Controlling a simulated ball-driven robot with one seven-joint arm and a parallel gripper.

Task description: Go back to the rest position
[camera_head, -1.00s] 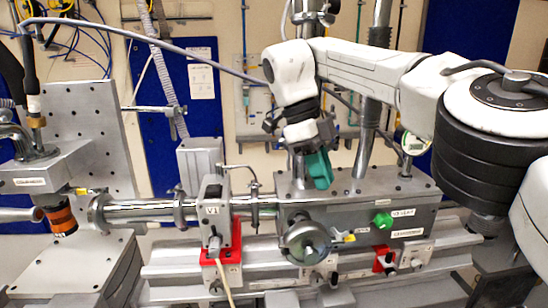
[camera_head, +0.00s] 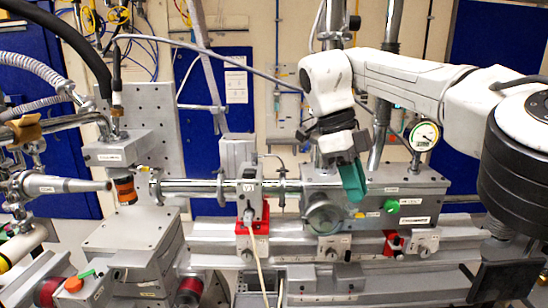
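My gripper (camera_head: 353,182) hangs at the end of my white arm, pointing down. It is in front of the grey chamber box (camera_head: 432,206) at the centre right. Its teal fingers show from the side, so I cannot tell whether they are apart or together. I see no object held in them. My arm reaches in from the right.
A green knob (camera_head: 391,206) and a pressure gauge (camera_head: 425,136) are close right of my gripper. A valve (camera_head: 250,200) on a red base and a horizontal pipe (camera_head: 205,188) lie to its left. A nozzle (camera_head: 60,184) stands far left.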

